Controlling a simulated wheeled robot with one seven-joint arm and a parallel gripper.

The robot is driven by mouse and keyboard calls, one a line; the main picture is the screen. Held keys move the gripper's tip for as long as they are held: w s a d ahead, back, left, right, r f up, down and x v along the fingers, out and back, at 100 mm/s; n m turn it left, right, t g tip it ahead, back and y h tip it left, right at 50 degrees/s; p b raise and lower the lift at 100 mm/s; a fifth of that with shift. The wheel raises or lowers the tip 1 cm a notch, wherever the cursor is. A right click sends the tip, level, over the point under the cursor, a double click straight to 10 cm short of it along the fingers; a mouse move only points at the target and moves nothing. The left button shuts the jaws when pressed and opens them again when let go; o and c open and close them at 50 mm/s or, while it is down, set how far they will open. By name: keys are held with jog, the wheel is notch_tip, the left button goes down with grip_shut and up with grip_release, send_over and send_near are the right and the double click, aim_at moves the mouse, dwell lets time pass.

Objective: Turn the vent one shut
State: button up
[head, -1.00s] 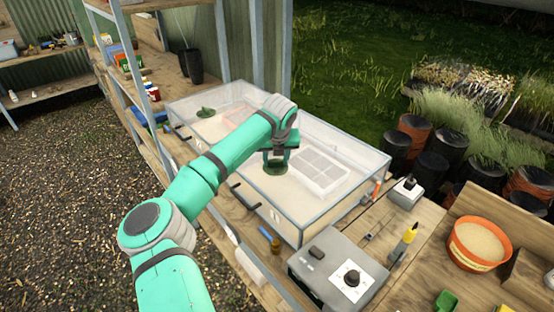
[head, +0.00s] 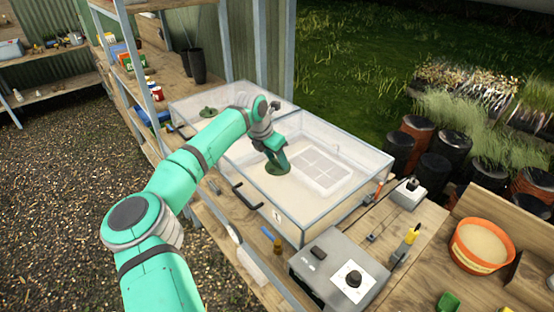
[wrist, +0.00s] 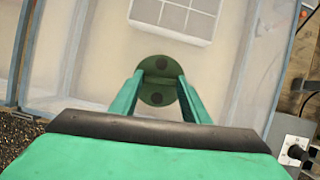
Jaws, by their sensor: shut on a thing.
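Vent one is a round green disc (head: 279,170) on the clear lid of the nearer propagator (head: 326,205), which bears a "1" label (head: 277,216) on its front. In the wrist view the vent (wrist: 157,82) shows two dark round spots, one towards the top and one towards the bottom. My gripper (head: 277,158) reaches down onto the vent from above. In the wrist view its two green fingers (wrist: 159,88) stand on either side of the disc's middle, shut on the vent. The grip itself is partly hidden by the fingers.
A second propagator (head: 180,107) with its own green vent (head: 208,112) stands behind on the left. A grey control box with a dial (head: 345,278) stands in front at right. An orange pot (head: 480,245) is farther right. A black handle (head: 246,195) juts from the front.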

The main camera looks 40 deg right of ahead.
jog(key=shift+m, duration=0.6)
jog(key=shift+g, duration=0.3)
jog(key=o, duration=1)
jog(key=shift+w, duration=0.15)
jog(key=shift+o, duration=0.2)
jog(key=shift+r, duration=0.15)
jog(key=v, duration=1)
jog(key=shift+r, duration=0.2)
jog(key=shift+a, duration=0.15)
